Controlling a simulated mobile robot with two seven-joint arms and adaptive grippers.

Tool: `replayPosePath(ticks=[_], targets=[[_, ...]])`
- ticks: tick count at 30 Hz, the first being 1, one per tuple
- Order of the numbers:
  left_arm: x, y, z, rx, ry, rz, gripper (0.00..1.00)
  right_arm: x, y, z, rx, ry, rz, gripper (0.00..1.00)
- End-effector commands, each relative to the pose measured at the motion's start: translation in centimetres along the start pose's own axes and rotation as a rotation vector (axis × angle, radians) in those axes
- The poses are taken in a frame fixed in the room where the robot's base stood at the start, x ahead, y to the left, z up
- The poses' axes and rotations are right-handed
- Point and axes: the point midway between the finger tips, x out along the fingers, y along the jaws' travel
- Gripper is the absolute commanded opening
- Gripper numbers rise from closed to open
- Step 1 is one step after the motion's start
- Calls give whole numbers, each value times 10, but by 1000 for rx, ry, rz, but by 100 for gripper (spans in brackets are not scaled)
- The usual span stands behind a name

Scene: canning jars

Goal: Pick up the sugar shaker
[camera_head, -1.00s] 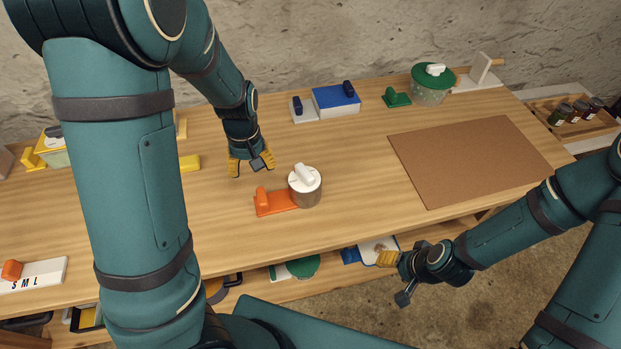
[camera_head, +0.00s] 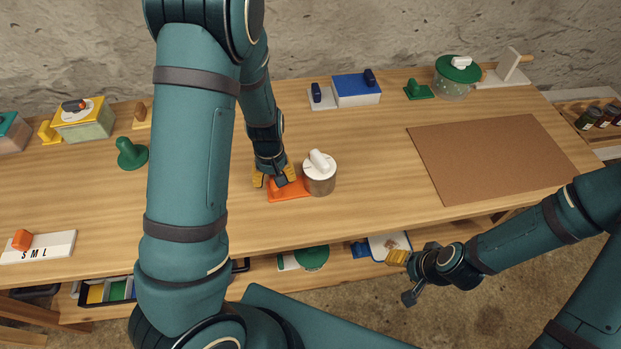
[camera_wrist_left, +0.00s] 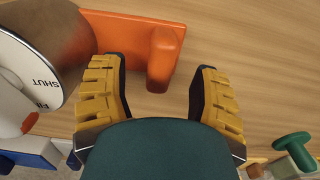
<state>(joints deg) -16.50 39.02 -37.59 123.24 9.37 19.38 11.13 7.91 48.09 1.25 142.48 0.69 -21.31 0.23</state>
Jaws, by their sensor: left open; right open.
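The sugar shaker appears to be the round brown jar (camera_head: 320,184) with a white lid and white knob on the table. An orange piece (camera_head: 290,192) with an upright post lies against its left side. In the left wrist view the jar's lid (camera_wrist_left: 30,85) reads "SHUT" at the left edge. My left gripper (camera_head: 273,181) is open and empty at the orange piece, left of the jar. In the wrist view the orange post (camera_wrist_left: 163,58) stands between its fingers, apart from both. My right gripper (camera_head: 397,257) is open and empty, low in front of the table.
A brown mat (camera_head: 490,158) lies at the right. A green-lidded jar (camera_head: 456,78), a blue-topped box (camera_head: 356,89) and a yellow box (camera_head: 84,119) stand along the back. A green knobbed piece (camera_head: 131,154) is left of my arm.

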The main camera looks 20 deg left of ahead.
Motion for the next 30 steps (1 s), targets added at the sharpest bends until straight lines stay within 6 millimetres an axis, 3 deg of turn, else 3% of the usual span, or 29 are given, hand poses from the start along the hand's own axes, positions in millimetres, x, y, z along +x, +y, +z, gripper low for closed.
replayPosePath(ticks=[3, 11, 17, 30], targets=[[18, -1, 0, -1, -1, -1, 62, 5, 2, 1, 0, 0, 1, 57], [20, 0, 0, 0, 0, 0, 62, 5, 2, 0, 0, 0, 1, 57], [20, 0, 0, 0, 0, 0, 0, 5, 1, 0, 0, 0, 1, 57], [20, -1, 0, 0, 0, -1, 0, 4, 1, 0, 0, 0, 1, 57]])
